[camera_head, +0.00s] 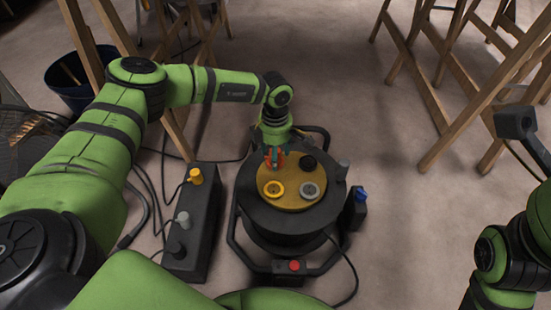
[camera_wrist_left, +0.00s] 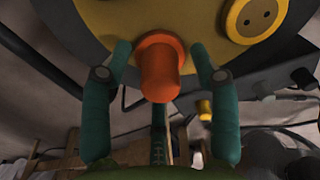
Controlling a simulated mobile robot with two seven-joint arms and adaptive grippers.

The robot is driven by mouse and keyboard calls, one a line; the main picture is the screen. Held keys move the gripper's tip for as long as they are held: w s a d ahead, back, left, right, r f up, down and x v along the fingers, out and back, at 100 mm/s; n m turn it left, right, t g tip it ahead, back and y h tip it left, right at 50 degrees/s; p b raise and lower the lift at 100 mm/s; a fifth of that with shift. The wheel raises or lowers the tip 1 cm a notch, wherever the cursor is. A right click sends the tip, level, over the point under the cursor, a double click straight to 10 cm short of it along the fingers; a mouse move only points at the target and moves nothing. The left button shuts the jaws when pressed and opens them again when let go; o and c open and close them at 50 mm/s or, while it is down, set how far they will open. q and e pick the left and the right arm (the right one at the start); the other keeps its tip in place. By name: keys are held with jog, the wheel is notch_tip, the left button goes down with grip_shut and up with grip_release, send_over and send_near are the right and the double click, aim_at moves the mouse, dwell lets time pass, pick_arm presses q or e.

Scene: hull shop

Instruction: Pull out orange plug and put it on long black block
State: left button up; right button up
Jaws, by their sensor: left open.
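The orange plug (camera_wrist_left: 159,72) stands in the yellow round panel (camera_head: 291,203) on top of a black drum (camera_head: 268,220). My left gripper (camera_wrist_left: 161,50) is open, with one green finger on each side of the plug; small gaps seem to show between fingers and plug. In the head view the left gripper (camera_head: 275,160) is over the far left part of the panel and mostly covers the plug. The long black block (camera_head: 203,238) lies on the floor left of the drum. It carries a yellow plug (camera_head: 196,176), a grey plug (camera_head: 183,219) and a black one.
The panel also bears a yellow socket (camera_head: 274,188), a grey socket (camera_head: 310,190) and a black plug (camera_head: 308,163). A tubular frame rings the drum, with a red button (camera_head: 294,266) in front. Cables lie left of the block.

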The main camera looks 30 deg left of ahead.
pick_arm(q)
jog(key=shift+f+p, duration=0.1)
jog(key=shift+p, duration=0.45)
dwell(1.1)
jog(key=shift+c, duration=0.4)
grip_shut()
jog(key=shift+r+p, duration=2.8)
jog(key=shift+r, duration=0.25)
